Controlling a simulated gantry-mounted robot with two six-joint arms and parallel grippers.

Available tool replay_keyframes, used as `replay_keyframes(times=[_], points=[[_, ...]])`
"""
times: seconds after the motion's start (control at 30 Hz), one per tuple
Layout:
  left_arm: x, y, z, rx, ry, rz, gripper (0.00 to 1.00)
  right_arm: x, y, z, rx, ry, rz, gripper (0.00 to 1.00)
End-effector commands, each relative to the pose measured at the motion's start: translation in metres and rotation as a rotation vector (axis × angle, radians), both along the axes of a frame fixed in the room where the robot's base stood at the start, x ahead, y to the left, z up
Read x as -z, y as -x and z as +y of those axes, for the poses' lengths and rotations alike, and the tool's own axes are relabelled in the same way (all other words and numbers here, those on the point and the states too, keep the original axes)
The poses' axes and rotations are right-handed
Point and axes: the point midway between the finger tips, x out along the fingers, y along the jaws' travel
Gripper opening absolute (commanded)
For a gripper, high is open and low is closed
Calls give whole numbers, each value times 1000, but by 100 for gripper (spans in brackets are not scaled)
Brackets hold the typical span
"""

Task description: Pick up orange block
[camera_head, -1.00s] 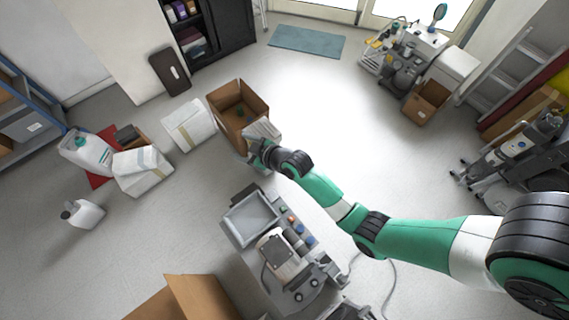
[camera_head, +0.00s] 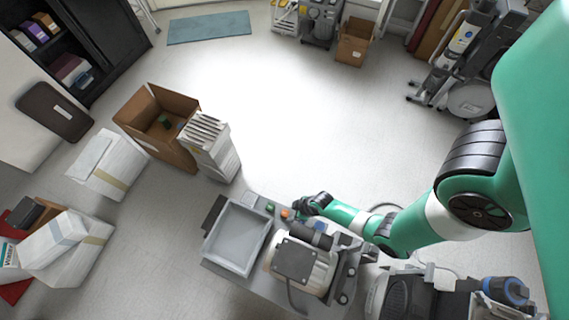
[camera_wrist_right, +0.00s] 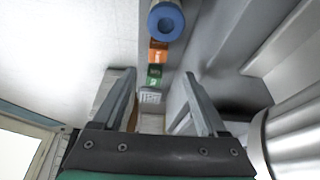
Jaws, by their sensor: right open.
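The orange block (camera_head: 285,213) sits on the edge of the grey compressor cart, beside a green block (camera_head: 270,207). In the right wrist view the orange block (camera_wrist_right: 158,51) stands in a row between a blue round part (camera_wrist_right: 166,20) and the green block (camera_wrist_right: 154,75). My right gripper (camera_head: 298,209) is close to the orange block in the head view. In the right wrist view its two fingers (camera_wrist_right: 160,74) are apart, with nothing held between them. The orange block shows just beyond the fingertips. My left gripper is not in view.
A grey tray (camera_head: 210,245) and a motor unit (camera_head: 298,262) crowd the cart by the blocks. An open cardboard box (camera_head: 135,118) and a finned white unit (camera_head: 212,148) stand at upper left. The floor (camera_head: 320,110) beyond the cart is clear.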

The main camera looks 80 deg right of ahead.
Motion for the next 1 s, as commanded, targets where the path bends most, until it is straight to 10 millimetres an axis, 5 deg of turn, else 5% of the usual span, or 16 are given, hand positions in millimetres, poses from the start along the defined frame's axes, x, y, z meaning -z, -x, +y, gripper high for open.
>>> replay_keyframes(times=[0.1, 0.43, 0.73, 1.0], points=[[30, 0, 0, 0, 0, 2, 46, 33, -10, -1, -2, 0, 0, 75], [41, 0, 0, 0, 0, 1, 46, 45, -18, -3, -1, 1, -1, 75], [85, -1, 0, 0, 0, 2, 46, 90, -33, -8, -3, 1, -1, 75], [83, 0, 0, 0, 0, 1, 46, 88, -35, -8, -1, 1, -1, 75]])
